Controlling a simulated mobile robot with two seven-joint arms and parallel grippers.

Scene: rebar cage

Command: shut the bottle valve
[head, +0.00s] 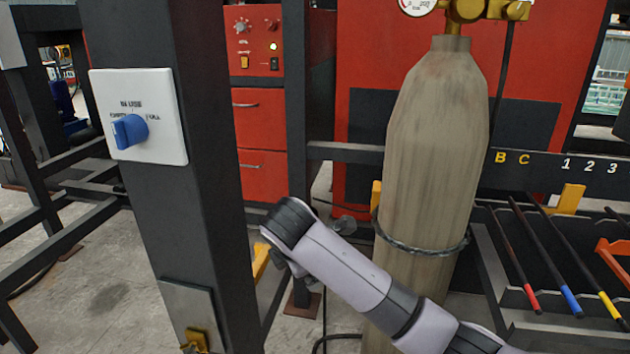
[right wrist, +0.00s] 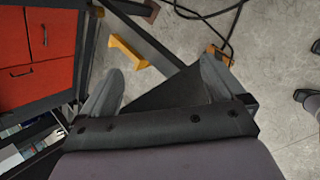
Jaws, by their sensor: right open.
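The tall, worn beige gas bottle (head: 435,150) stands upright right of centre in the head view, with a ring around its lower part. Its brass valve fitting (head: 466,10) is at the top and partly cut off by the picture's upper edge, so the valve handle cannot be made out. My right arm crosses in front of the bottle's lower part, its wrist left of the bottle and well below the valve. In the right wrist view my right gripper (right wrist: 162,88) is open and empty, pointing at the floor area. My left gripper is not in view.
A dark post (head: 180,220) on the left carries a white switch plate with a blue knob (head: 131,131). A round gauge (head: 417,5) sits beside the brass fitting. A rack with colour-tipped rods (head: 545,245) stands at right. Red cabinets (head: 262,120) stand behind.

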